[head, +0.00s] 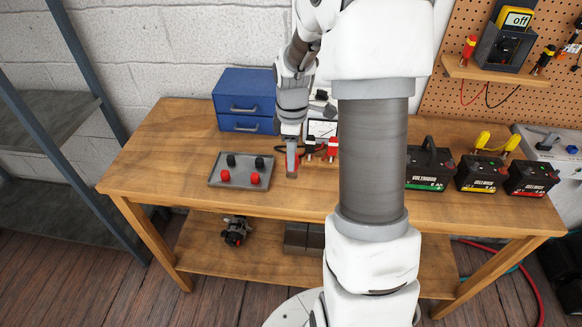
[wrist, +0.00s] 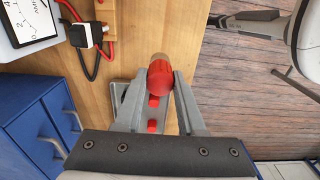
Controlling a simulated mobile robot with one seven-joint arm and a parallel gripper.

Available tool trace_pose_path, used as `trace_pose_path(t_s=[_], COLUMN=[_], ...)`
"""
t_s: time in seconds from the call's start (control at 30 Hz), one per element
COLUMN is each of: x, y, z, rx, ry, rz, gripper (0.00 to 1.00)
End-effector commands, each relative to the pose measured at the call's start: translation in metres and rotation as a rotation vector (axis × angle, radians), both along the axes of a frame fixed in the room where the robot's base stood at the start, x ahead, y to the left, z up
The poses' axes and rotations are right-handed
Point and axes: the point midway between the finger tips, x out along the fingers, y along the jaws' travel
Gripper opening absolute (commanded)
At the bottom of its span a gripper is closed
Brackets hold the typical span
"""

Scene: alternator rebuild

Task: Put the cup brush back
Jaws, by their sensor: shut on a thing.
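My gripper (head: 292,172) points down over the middle of the workbench, just right of the grey tray. In the wrist view, my gripper (wrist: 159,82) is shut on a rounded red piece with a tan end, which I take to be the cup brush (wrist: 160,80). The fingers hide its sides, and in the head view only a thin strip of red shows beside them. The grey tray (head: 215,180) holds two black and two red small pieces. Part of the tray, with red pieces, shows behind the fingers in the wrist view.
A blue drawer box (head: 245,100) stands behind the tray. A meter (head: 322,128) with red and black leads is close behind my gripper. Three batteries (head: 430,170) stand at the right. The front strip of the wooden workbench (head: 270,205) is clear.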

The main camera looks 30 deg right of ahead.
Motion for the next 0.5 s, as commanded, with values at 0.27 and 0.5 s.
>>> trace_pose_path(t_s=[0.27,0.5], x=[-0.001,0.001], y=[0.003,0.003], z=[-0.027,-0.042], rx=[0.001,0.0], ry=[0.004,-0.001], rz=[-0.001,-0.001], gripper=[0.0,0.0])
